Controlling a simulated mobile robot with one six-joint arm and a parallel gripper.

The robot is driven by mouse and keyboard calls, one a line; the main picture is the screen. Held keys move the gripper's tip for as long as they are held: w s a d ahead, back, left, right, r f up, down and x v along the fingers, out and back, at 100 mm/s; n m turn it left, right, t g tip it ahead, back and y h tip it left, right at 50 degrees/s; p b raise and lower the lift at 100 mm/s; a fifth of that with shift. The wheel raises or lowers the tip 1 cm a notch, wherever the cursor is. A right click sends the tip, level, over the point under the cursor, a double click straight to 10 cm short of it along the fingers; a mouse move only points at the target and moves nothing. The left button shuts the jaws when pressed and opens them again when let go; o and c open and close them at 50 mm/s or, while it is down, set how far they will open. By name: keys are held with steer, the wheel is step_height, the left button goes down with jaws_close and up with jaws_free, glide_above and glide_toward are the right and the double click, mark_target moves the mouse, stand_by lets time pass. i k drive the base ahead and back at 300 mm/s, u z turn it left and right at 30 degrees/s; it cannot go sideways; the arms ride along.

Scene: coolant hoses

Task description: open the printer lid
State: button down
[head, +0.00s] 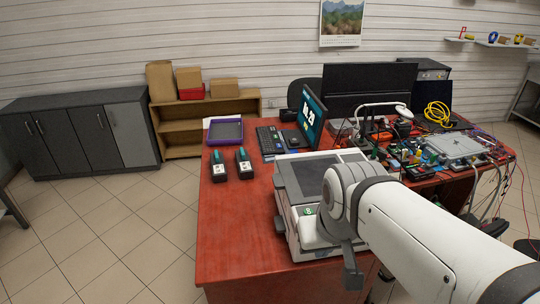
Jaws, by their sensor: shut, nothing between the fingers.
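The printer (290,222) is a light grey box on the red desk, with a green-lit button or display on its front. Its lid (303,176) has a dark panel and lies flat, so it looks closed. My white arm comes in from the lower right and covers the printer's right side and part of the lid. My gripper (353,274) shows as a dark grey piece below the wrist, at the front right of the printer near the desk's edge. It is shut and empty; its fingertips are small and hard to make out.
The red desk (235,237) is clear left of the printer. Two dark handheld devices (231,165), a purple-edged tray (226,131), a keyboard (270,140) and a monitor (312,115) stand behind. Cables and electronics (420,155) crowd the right side.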

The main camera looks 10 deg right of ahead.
mark_target(302, 178)
steer(key=i, duration=0.25)
steer(key=u, duration=0.05)
steer(key=k, duration=1.25)
steer(key=u, duration=0.8)
steer(key=i, duration=1.65)
steer(key=z, duration=0.35)
